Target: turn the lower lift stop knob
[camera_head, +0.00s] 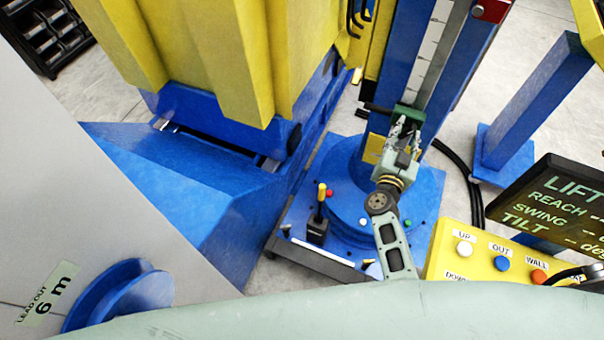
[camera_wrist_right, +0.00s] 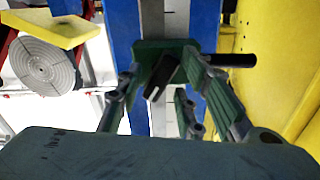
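The lower lift stop appears to be the green block (camera_head: 411,112) on the scaled blue column; the green block also shows in the wrist view (camera_wrist_right: 148,48). A dark knob (camera_wrist_right: 163,76) sticks out from it toward the wrist camera. My right gripper (camera_head: 405,132) is at the green block, its fingers pointing at it. In the wrist view the fingers are spread, one on each side of the knob, with gaps visible. Whether a fingertip touches the knob or block is unclear. My left gripper is not in view.
A black rod (camera_wrist_right: 236,60) juts sideways from the green block. A red block (camera_head: 491,10) sits higher on the column. A yellow button box (camera_head: 480,255) and dark display (camera_head: 555,200) stand at right. A big yellow body (camera_head: 215,50) stands at left.

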